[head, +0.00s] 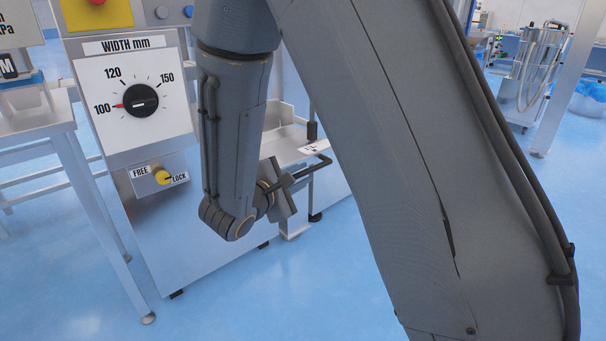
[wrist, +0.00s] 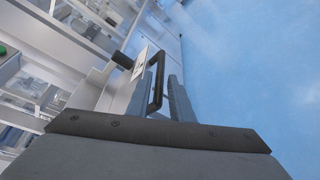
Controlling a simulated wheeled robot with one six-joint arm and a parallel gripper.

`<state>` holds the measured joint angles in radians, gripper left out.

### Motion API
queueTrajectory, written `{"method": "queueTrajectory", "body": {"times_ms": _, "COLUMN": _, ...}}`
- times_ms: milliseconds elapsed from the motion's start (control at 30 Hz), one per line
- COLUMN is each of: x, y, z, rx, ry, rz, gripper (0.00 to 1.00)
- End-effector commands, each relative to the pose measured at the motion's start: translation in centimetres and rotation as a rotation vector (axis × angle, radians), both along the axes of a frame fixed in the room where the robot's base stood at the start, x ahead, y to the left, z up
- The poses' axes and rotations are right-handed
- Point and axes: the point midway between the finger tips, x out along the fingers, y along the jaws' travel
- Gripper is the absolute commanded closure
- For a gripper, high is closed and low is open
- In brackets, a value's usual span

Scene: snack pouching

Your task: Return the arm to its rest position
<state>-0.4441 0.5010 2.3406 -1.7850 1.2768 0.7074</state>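My arm comes down from the top of the head view, with a large grey link in front on the right. My gripper (head: 294,184) is low beside the machine's front, partly hidden by its own wrist. In the wrist view my gripper (wrist: 164,88) shows two grey fingers standing apart. A black bar handle (head: 318,164) is at the gripper. In the wrist view the handle (wrist: 161,62) shows between the fingers, with a gap beside it; whether it touches the left finger I cannot tell.
The machine has a WIDTH dial (head: 141,100) pointing at 100 and a yellow FREE/LOCK knob (head: 162,177). A metal table (head: 40,125) stands at the left. A metal cart (head: 533,75) is far back right. The blue floor (head: 310,285) is clear below the gripper.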

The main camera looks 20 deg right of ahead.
Motion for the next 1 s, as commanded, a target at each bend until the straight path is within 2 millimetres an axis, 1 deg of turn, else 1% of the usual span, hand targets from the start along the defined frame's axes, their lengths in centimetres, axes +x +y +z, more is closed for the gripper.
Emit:
{"method": "queueTrajectory", "body": {"times_ms": 267, "x": -0.2, "y": -0.2, "z": 0.1, "rx": 0.004, "ry": 0.002, "rz": -0.011, "gripper": 0.80}}
{"method": "queueTrajectory", "body": {"times_ms": 367, "x": -1.3, "y": -1.1, "z": 0.5, "rx": 0.024, "ry": 0.014, "rz": -0.059, "gripper": 0.80}}
{"method": "queueTrajectory", "body": {"times_ms": 433, "x": -2.8, "y": -2.1, "z": 0.9, "rx": 0.058, "ry": 0.031, "rz": -0.125, "gripper": 0.80}}
{"method": "queueTrajectory", "body": {"times_ms": 467, "x": -3.8, "y": -2.6, "z": 1.1, "rx": 0.076, "ry": 0.043, "rz": -0.162, "gripper": 0.80}}
{"method": "queueTrajectory", "body": {"times_ms": 567, "x": -7.8, "y": -4.2, "z": 1.4, "rx": 0.172, "ry": 0.092, "rz": -0.308, "gripper": 0.80}}
{"method": "queueTrajectory", "body": {"times_ms": 600, "x": -9.6, "y": -4.6, "z": 1.4, "rx": 0.222, "ry": 0.114, "rz": -0.366, "gripper": 0.80}}
{"method": "queueTrajectory", "body": {"times_ms": 667, "x": -12.3, "y": -4.8, "z": 1.3, "rx": 0.301, "ry": 0.148, "rz": -0.448, "gripper": 0.80}}
{"method": "queueTrajectory", "body": {"times_ms": 700, "x": -14.0, "y": -4.7, "z": 1.1, "rx": 0.357, "ry": 0.170, "rz": -0.500, "gripper": 0.80}}
{"method": "queueTrajectory", "body": {"times_ms": 767, "x": -16.4, "y": -4.1, "z": 0.9, "rx": 0.450, "ry": 0.200, "rz": -0.569, "gripper": 0.80}}
{"method": "queueTrajectory", "body": {"times_ms": 800, "x": -18.0, "y": -3.6, "z": 0.6, "rx": 0.515, "ry": 0.220, "rz": -0.611, "gripper": 0.80}}
{"method": "queueTrajectory", "body": {"times_ms": 867, "x": -20.1, "y": -2.4, "z": 0.4, "rx": 0.618, "ry": 0.248, "rz": -0.666, "gripper": 0.80}}
{"method": "queueTrajectory", "body": {"times_ms": 900, "x": -21.4, "y": -1.5, "z": 0.2, "rx": 0.690, "ry": 0.265, "rz": -0.700, "gripper": 0.80}}
{"method": "queueTrajectory", "body": {"times_ms": 1000, "x": -23.8, "y": 1.2, "z": 0.1, "rx": 0.860, "ry": 0.299, "rz": -0.762, "gripper": 0.80}}
